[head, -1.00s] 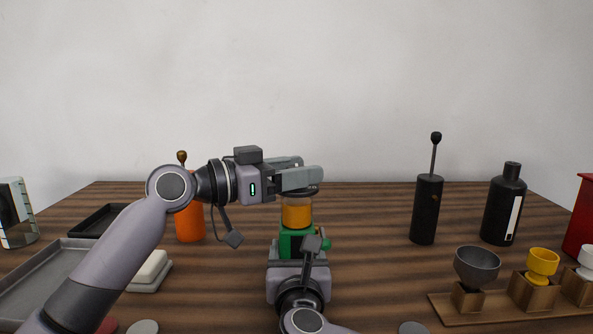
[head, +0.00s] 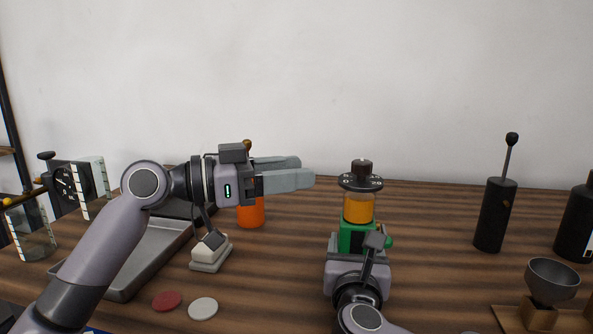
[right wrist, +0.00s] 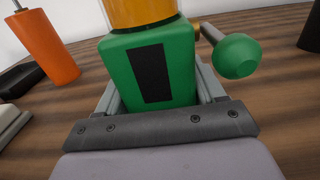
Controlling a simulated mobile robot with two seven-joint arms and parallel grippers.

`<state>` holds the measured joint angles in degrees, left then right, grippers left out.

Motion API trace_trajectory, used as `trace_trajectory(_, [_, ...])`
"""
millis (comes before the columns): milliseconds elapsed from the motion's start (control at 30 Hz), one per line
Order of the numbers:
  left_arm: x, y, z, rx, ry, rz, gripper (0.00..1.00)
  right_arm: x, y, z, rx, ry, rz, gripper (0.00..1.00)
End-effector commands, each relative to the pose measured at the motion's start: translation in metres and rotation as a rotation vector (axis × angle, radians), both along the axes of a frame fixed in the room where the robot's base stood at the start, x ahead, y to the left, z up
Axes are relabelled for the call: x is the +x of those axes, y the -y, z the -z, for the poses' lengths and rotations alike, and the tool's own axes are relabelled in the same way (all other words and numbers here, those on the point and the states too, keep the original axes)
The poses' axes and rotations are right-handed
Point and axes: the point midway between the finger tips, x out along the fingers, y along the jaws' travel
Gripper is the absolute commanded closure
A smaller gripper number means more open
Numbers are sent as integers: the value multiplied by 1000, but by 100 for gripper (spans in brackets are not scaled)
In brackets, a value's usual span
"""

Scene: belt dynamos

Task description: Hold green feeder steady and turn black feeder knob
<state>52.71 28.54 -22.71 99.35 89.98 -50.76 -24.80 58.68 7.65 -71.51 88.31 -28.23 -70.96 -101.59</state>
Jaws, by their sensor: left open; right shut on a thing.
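The green feeder (head: 352,237) stands upright on the wooden table, with an amber section (head: 358,208) and a black knob (head: 361,172) on top. In the right wrist view its green body (right wrist: 150,70) fills the space between my fingers, and a green ball handle (right wrist: 236,56) sticks out to the right. My right gripper (head: 357,250) is shut on the green body. My left gripper (head: 290,176) is open and empty, in the air left of the black knob and apart from it.
An orange bottle (head: 251,212) stands behind my left gripper. A grey tray (head: 122,290), a white block (head: 210,252) and two discs lie at the left. A black grinder (head: 495,215) and a grey cup (head: 553,280) stand at the right. Table around the feeder is clear.

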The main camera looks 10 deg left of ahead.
Motion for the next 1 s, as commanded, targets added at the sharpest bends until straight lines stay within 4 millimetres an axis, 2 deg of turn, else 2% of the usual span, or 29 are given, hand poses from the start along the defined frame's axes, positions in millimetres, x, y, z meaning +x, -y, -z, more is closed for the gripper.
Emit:
trace_trajectory(167, [0,0,0,0,0,0,43,0,1,1,0,-3,1,94])
trace_trajectory(200, [0,0,0,0,0,0,43,0,1,1,0,-3,1,22])
trace_trajectory(267, [0,0,0,0,0,0,43,0,0,1,0,-3,1,2])
trace_trajectory(667, [0,0,0,-1,0,0,43,-4,0,0,0,0,-1,2])
trace_trajectory(867, [0,0,0,-1,0,0,43,-27,1,1,1,-2,-2,2])
trace_trajectory(1000, [0,0,0,-1,0,0,43,-53,1,1,1,-2,-3,2])
